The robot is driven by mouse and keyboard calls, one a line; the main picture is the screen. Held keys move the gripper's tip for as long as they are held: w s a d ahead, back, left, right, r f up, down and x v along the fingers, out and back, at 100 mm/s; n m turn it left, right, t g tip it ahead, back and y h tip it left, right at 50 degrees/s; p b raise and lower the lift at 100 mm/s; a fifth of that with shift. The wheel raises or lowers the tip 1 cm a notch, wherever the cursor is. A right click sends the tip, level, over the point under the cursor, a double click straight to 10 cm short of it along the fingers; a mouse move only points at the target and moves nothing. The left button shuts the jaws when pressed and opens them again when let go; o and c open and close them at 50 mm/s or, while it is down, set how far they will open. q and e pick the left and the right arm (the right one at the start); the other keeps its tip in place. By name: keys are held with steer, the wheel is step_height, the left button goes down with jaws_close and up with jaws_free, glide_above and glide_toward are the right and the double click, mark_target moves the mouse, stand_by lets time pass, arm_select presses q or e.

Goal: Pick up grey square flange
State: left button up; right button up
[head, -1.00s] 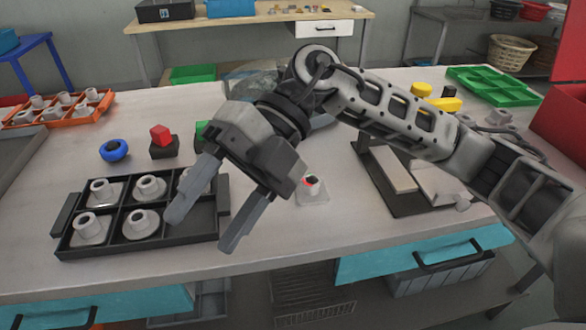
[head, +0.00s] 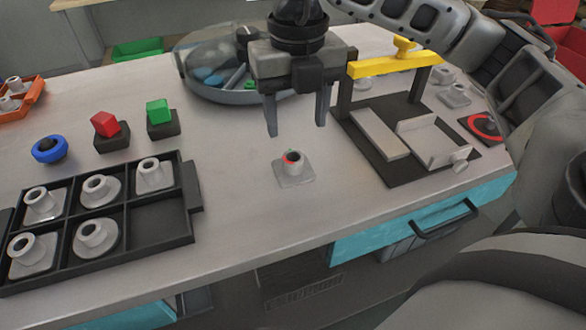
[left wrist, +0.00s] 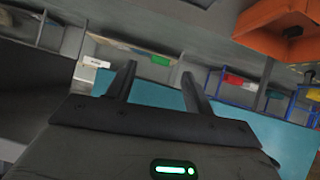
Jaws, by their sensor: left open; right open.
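A grey square flange (head: 294,169) with a short upright neck and a red mark at its rim sits alone on the light table in the head view. My right gripper (head: 296,130) is open and empty, pointing down above and just behind this flange, apart from it. More grey flanges, some with square bases and some round, stand in a black compartment tray (head: 148,243) at the left; its front right compartment is empty. My left gripper (left wrist: 157,82) shows only in the left wrist view, open with nothing between its fingers.
A fixture with a yellow bar (head: 395,64) stands right of the loose flange. A clear-covered round basin (head: 240,95) is behind. A red block (head: 105,124), a green block (head: 158,111) and a blue ring piece (head: 49,150) stand behind the tray. Table around the flange is clear.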

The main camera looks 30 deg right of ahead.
mark_target(293, 164)
steer(key=f, duration=0.6)
steer(key=shift+a+f, duration=0.3)
steer(key=c, duration=1.1)
